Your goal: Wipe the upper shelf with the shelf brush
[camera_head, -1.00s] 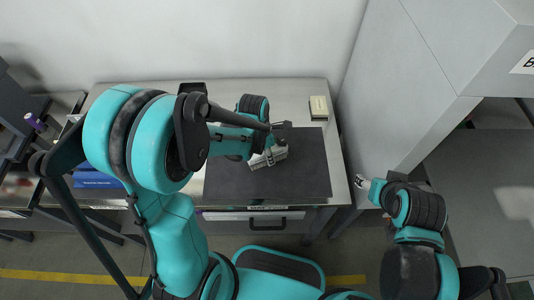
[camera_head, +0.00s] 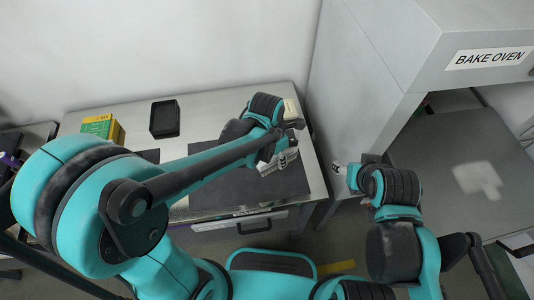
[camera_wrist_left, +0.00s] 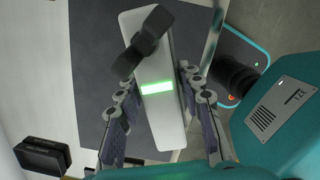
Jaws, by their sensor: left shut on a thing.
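My left gripper (camera_head: 272,157) is over the right part of the dark mat (camera_head: 225,190) on the workbench. It is shut on a pale grey, long-bodied tool, apparently the shelf brush (camera_head: 284,161). In the left wrist view the brush (camera_wrist_left: 165,115) lies between the fingers, with a black knob and a glowing green strip; I cannot see bristles. Whether it touches the mat is unclear. A grey shelf (camera_head: 440,150) in the bake oven at right carries a whitish patch (camera_head: 478,180). My right gripper (camera_head: 342,169) is beside the oven's left side, its fingers too small to read.
The bake oven (camera_head: 400,50) has a solid left wall and top hood. A cream block (camera_head: 292,108) is partly hidden behind my left arm. A drawer (camera_head: 240,226) is below.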

